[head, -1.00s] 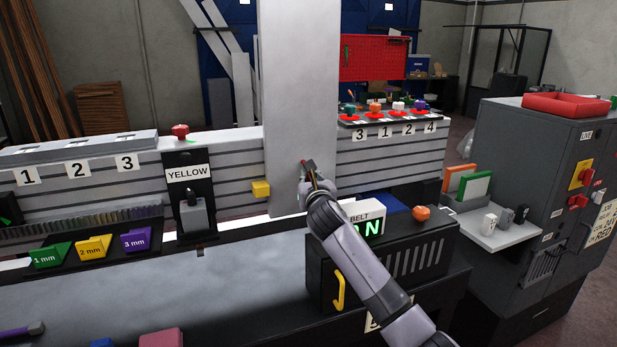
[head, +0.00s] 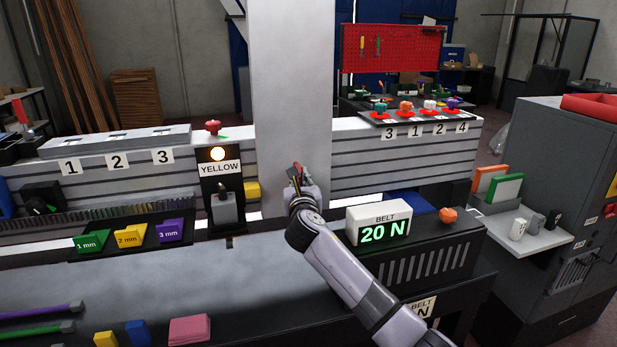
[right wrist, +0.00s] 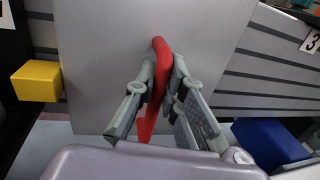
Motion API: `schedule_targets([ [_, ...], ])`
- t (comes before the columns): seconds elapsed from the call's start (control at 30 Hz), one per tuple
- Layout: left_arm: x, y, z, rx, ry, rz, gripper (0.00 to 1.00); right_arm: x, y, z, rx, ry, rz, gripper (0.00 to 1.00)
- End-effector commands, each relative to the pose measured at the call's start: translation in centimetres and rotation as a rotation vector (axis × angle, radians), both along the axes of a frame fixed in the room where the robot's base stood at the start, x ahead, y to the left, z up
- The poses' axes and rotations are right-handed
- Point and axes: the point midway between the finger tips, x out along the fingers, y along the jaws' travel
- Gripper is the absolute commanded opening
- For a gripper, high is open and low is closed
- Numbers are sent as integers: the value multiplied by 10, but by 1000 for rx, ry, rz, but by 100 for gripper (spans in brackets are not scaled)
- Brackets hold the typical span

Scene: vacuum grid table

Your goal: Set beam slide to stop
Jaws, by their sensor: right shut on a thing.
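The beam slide is a tall grey upright (head: 291,90) across the striped horizontal beam (head: 400,165). A yellow block (head: 252,190) sits at its left edge, close against the black panel labelled YELLOW (head: 220,169); I cannot tell whether they touch. A lamp (head: 217,154) on that panel is lit. My right gripper (head: 298,180) is at the front of the slide, shut on its red handle (right wrist: 158,75), which stands between the fingers in the right wrist view. The yellow block also shows there (right wrist: 36,82), left of the upright. My left gripper is out of view.
The belt box with a green 20 N display (head: 384,228) stands right of my arm. Coloured wedges (head: 130,236) lie front left. Red-based knobs (head: 406,112) stand on the beam at right. The grey front surface (head: 190,275) is mostly bare in its middle.

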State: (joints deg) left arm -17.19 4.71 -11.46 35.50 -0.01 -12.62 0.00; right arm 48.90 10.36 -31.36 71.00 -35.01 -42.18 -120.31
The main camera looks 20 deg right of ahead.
Motion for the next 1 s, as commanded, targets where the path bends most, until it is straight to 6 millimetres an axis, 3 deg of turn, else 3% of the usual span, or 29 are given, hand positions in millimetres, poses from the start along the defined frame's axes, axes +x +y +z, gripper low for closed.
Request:
schedule_targets([
  [0.1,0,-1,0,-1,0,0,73,0,3,-2,4,2,7,0],
  [0.13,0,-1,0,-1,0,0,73,0,3,-2,4,2,7,12],
  [0.43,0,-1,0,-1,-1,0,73,0,1,-2,1,2,3,31],
  [0.77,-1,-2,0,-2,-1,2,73,-2,-1,-1,0,1,0,31],
  [1.0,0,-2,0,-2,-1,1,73,-24,4,-2,-1,1,1,31],
])
